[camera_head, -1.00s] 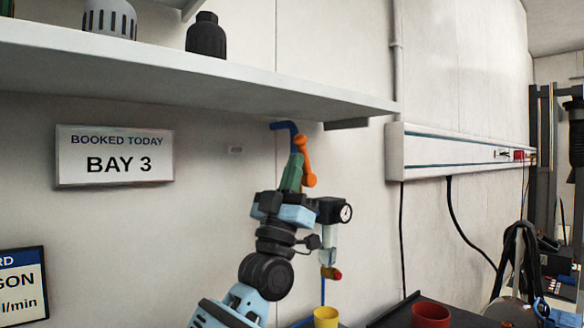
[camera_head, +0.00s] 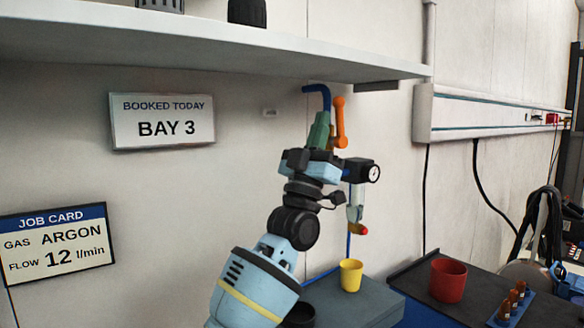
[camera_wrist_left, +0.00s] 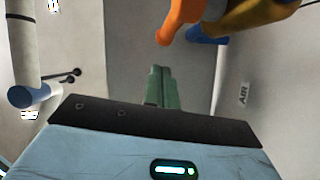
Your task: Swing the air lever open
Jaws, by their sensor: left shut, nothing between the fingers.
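The orange air lever (camera_head: 340,122) hangs along the wall beside a bent blue pipe (camera_head: 318,92) under the shelf. Its orange end (camera_wrist_left: 180,20) shows at the top of the left wrist view, with the blue pipe behind it. My left gripper (camera_head: 320,130) has green fingers pointing up, just left of the lever in the head view. In the wrist view its fingers (camera_wrist_left: 162,88) are together and empty, below the lever's end. I cannot tell whether they touch it. The lower pipe is hidden behind my gripper. My right gripper is not in view.
A regulator with a round gauge (camera_head: 373,172) is right of my wrist. The shelf (camera_head: 200,45) runs above. A yellow cup (camera_head: 351,275) stands on a grey surface, and a red cup (camera_head: 448,280) on a dark bench. An AIR label (camera_wrist_left: 244,95) is on the wall.

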